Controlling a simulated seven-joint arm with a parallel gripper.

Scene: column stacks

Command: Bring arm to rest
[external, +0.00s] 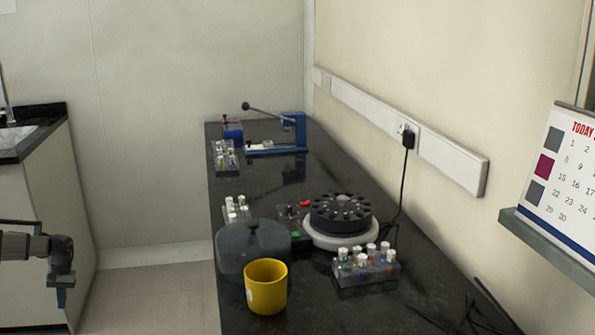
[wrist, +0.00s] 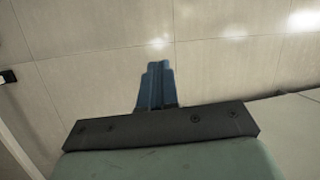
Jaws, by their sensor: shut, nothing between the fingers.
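My gripper (external: 61,297) hangs at the lower left of the external view, pointing down. It is away from the black bench, over the floor side near the cabinet. In the wrist view the blue fingers (wrist: 156,88) are together and nothing is between them. Below them in that view only pale floor tiles show. My forearm comes in from the left edge of the external view.
The black bench (external: 290,180) holds a centrifuge with a dark rotor (external: 341,212), a grey lid (external: 250,250), a yellow cup (external: 266,286), tube racks (external: 367,266) and a blue lever press (external: 276,149). Floor (external: 150,295) is clear between my gripper and the bench.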

